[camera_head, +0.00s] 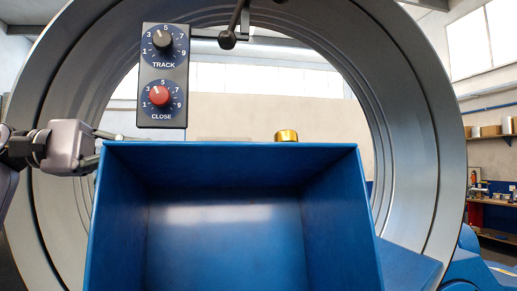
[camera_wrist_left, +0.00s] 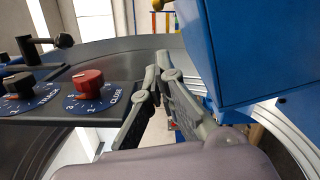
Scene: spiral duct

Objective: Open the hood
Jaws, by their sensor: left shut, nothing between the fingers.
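The blue box-shaped hood (camera_head: 228,157) fills the lower middle of the head view, its hollow inside facing me. Its outer side is at the right of the left wrist view (camera_wrist_left: 228,45). My left gripper (camera_head: 99,148) is at the upper left corner of the hood, coming in from the left. In the left wrist view its fingers (camera_wrist_left: 160,62) are shut and empty, just beside the hood; I cannot tell whether they touch it. My right gripper is in neither view.
A dark control panel (camera_head: 163,75) with a black TRACK knob (camera_head: 162,39) and a red CLOSE knob (camera_head: 159,95) stands above the gripper. A large grey ring (camera_head: 412,130) surrounds the hood. A brass-coloured cap (camera_head: 286,135) shows above the hood's top edge.

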